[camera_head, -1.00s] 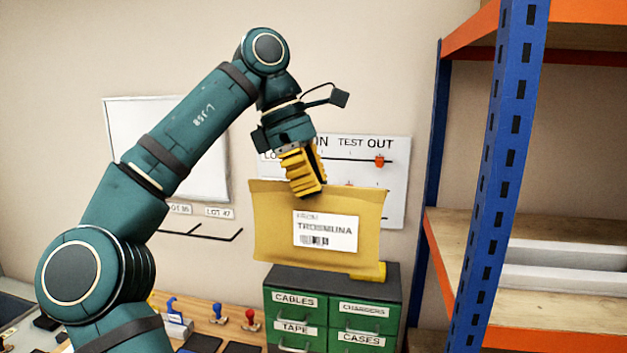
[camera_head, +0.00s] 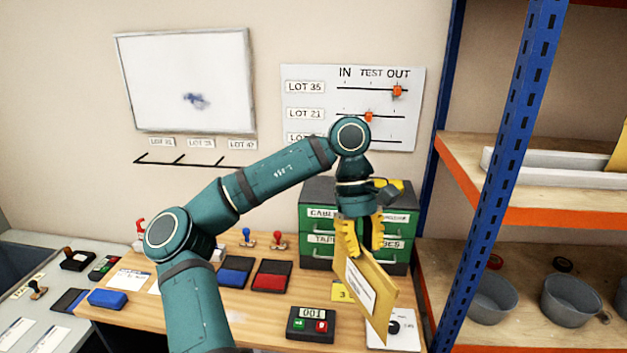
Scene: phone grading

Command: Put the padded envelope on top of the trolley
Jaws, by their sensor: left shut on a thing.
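The padded envelope (camera_head: 376,297) is yellow-brown with a white label and hangs tilted, its label side turned to the left. My left gripper (camera_head: 362,238) has yellow fingers and is shut on the envelope's upper edge. It holds the envelope above the right part of the wooden workbench (camera_head: 265,322), in front of the green drawer cabinet (camera_head: 312,254). My right gripper is not in view. No trolley can be made out in this view.
A blue and orange shelf rack (camera_head: 500,180) stands on the right, with grey bowls (camera_head: 571,300) on its lower shelf. Ink pads (camera_head: 272,276), stamps and a counter device (camera_head: 310,323) lie on the bench. A lot board (camera_head: 352,105) hangs behind.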

